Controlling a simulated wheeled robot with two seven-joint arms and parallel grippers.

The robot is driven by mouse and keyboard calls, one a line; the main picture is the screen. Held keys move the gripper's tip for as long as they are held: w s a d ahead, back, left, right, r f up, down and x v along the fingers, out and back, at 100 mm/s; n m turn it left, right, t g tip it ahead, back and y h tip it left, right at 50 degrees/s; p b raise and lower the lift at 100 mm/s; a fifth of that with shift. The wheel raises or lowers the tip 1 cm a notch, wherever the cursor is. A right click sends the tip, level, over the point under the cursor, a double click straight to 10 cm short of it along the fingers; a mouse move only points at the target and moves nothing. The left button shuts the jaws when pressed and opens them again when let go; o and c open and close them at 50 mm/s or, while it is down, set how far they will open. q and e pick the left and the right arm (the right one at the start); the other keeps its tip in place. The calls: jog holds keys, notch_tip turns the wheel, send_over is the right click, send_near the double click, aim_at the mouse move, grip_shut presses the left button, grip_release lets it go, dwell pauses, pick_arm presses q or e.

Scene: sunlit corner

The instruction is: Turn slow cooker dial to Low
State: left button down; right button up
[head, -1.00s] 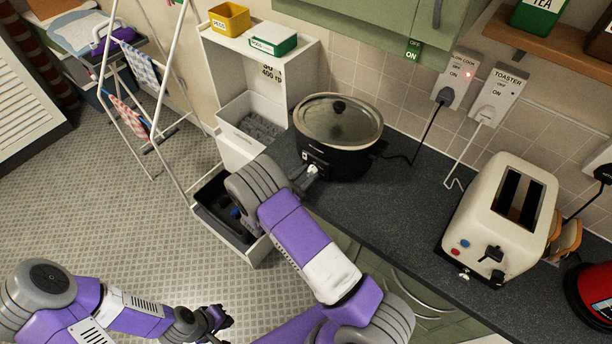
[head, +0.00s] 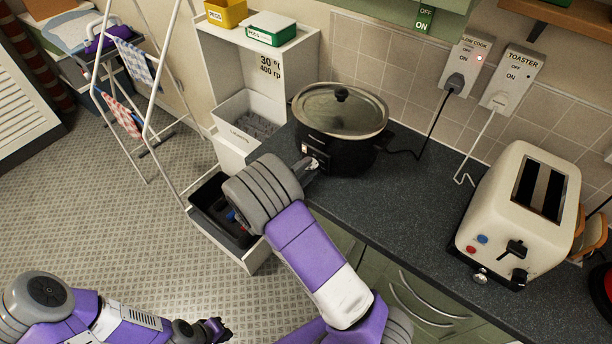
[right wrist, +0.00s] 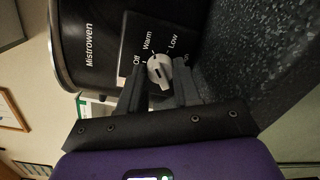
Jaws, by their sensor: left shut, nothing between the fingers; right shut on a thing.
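The black slow cooker (head: 335,150) with a glass lid (head: 342,108) stands on the dark counter. In the right wrist view its body (right wrist: 92,45) shows a white dial (right wrist: 158,72) with Off, Warm, Low and a partly hidden label around it. My right gripper (right wrist: 158,84) is shut on the dial, one finger on either side. I cannot tell for sure which label the dial points to. In the head view my right gripper (head: 309,166) is at the cooker's front, partly hidden by my arm. My left gripper (head: 217,329) is shut and empty, low over the floor, far from the cooker.
A cream toaster (head: 520,215) stands to the right on the counter (head: 400,210). The slow cooker's wall socket (head: 466,66) has a lit red light. A drying rack (head: 150,110) stands on the left.

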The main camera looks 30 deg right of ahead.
jog(key=m+b, duration=0.2)
jog(key=b, duration=0.1)
jog(key=m+b, duration=0.2)
jog(key=b, duration=0.2)
jog(key=m+b, duration=0.3)
jog(key=shift+f+t+y, duration=0.3)
jog(key=shift+t, duration=0.1)
jog(key=shift+s+r+m+b, duration=0.1)
jog(key=shift+r+m+b, duration=0.1)
jog(key=shift+m+b, duration=1)
jog(key=o, duration=1.1)
jog(key=shift+c, duration=0.2)
jog(key=v, duration=0.7)
jog(key=shift+a+p, duration=0.3)
jog(key=shift+p, duration=0.15)
